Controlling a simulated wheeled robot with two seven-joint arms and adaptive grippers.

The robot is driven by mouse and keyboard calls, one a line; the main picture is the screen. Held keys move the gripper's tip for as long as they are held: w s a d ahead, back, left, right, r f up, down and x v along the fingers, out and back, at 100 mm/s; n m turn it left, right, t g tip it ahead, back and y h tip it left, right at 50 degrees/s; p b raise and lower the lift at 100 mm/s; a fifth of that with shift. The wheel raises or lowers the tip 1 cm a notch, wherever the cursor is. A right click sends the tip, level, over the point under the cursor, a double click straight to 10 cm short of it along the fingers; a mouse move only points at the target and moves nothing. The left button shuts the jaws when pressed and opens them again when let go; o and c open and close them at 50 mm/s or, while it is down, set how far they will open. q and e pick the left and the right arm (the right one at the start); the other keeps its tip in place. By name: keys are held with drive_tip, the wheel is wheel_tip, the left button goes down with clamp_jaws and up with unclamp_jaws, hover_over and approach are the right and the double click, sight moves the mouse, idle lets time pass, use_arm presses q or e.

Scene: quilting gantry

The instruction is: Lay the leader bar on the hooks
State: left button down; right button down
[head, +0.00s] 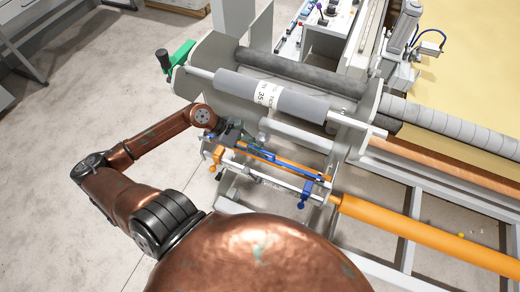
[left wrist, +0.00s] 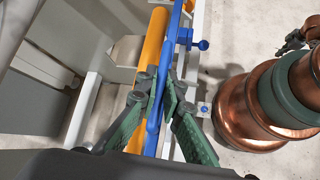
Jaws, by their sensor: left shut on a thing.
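The leader bar looks to be the long blue bar (head: 275,160), which also shows in the left wrist view (left wrist: 179,28). My left gripper (head: 239,141) is shut on it near its left end. The green fingers (left wrist: 160,88) close on it from both sides. An orange fitting (head: 217,156) and a blue fitting (head: 305,190) with knobs sit on the pale rail. The blue one shows in the left wrist view (left wrist: 190,40), close beside the bar. I cannot make out the hooks clearly, or whether the bar touches them. My right gripper is out of view.
A thick orange roller (head: 430,232) runs to the lower right. A grey roll with a white label (head: 270,95) lies above the bar, between the machine's end plates. Open floor (head: 70,110) lies left.

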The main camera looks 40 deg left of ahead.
use_arm(q)
drive_tip(key=shift+s+f, duration=0.1)
drive_tip(key=shift+f, duration=0.05)
drive_tip(key=c, duration=2)
unclamp_jaws()
wheel_tip(320, 180, up, 10)
drive_tip(key=shift+r, duration=0.1)
